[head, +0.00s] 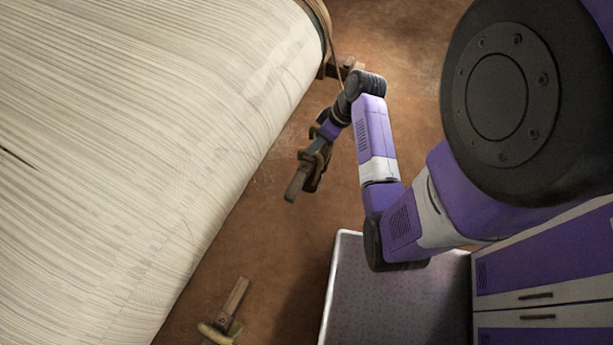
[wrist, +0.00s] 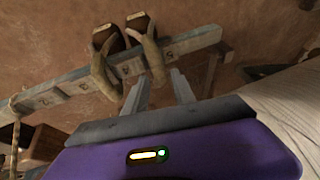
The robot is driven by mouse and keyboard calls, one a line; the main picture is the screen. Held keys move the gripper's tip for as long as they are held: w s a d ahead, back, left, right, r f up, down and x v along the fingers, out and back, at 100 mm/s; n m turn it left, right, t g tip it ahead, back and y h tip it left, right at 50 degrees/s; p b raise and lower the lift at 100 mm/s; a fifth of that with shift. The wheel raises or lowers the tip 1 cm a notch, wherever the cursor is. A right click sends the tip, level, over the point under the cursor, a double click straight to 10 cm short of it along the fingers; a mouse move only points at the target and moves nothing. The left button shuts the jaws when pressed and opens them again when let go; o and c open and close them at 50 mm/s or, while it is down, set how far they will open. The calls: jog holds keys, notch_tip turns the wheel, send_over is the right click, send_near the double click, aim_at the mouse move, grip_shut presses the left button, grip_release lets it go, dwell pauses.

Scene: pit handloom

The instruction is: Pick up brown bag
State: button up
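No plain bag shape stands out. In the wrist view, two dark brown pieces with tan curved straps, a left one (wrist: 107,38) and a right one (wrist: 138,24), sit at a grey wooden bar (wrist: 70,92). I cannot tell whether either is the brown bag. My gripper (wrist: 159,80) has its two grey fingers apart, beside the bar and just below the right strap. Nothing shows held between the fingers. In the head view, the bar (head: 294,186) and brown pieces (head: 312,172) are close to the end of my arm, and my fingers are hard to make out there.
A large roll of pale cloth or thread (head: 150,130) fills the left of the head view. Another wooden bar (head: 233,300) stands at the bottom. Brown earth floor (head: 270,235) is bare between. In the wrist view, brown wooden pieces (wrist: 45,145) are at lower left.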

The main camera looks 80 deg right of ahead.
jog(key=shift+x, duration=2.65)
jog(key=shift+d, duration=0.1)
grip_shut()
jog(key=shift+r, duration=0.1)
